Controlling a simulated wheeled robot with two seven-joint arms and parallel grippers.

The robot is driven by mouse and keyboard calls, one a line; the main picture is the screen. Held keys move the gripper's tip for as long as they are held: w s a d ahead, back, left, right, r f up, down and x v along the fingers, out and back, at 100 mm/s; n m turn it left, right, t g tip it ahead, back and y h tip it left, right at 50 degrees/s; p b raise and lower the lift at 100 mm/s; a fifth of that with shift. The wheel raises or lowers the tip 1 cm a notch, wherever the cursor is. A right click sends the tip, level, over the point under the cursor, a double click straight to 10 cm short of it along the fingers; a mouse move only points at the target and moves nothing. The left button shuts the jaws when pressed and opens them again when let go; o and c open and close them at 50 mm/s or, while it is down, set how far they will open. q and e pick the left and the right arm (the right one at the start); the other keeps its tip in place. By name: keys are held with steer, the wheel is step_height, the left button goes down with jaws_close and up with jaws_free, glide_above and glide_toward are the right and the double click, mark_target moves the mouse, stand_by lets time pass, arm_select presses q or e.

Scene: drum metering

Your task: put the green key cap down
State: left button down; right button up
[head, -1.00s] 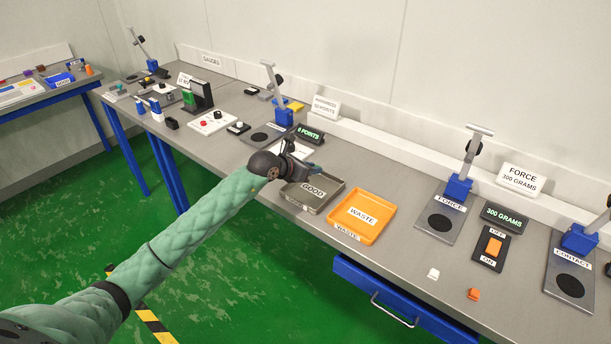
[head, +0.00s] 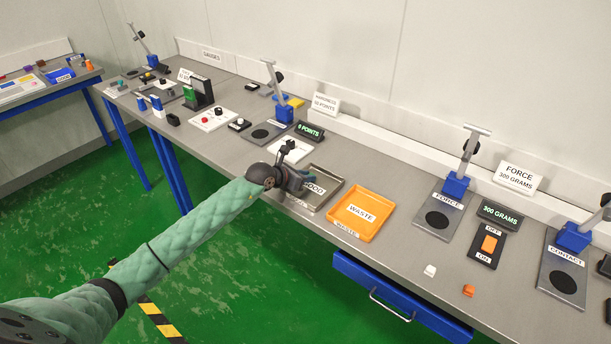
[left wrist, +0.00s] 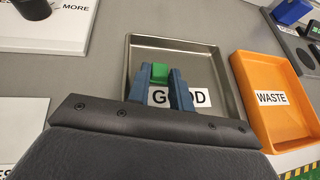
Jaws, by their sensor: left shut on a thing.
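The green key cap (left wrist: 160,73) shows in the left wrist view between the two blue fingertips of my left gripper (left wrist: 160,80). The gripper is shut on it. Behind the cap in that view lies the grey metal GOOD tray (left wrist: 205,55), whose label is partly covered by the fingers. In the head view my left gripper (head: 298,180) is over the left part of the GOOD tray (head: 327,193), and the cap cannot be made out there. How high the cap is above the tray floor I cannot tell. My right gripper is not in view.
The orange WASTE tray (head: 362,214) stands just right of the GOOD tray. A white cap (head: 430,270) and an orange cap (head: 469,290) lie near the front edge. The FORCE stand (head: 443,215) is further right. A white card (head: 290,150) lies behind the gripper.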

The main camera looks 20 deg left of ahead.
arm_select(q)
steer(key=shift+f, duration=0.1)
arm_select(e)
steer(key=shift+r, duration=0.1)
arm_select(q)
steer(key=c, duration=1.5)
jaws_free()
steer(key=shift+c, duration=0.2)
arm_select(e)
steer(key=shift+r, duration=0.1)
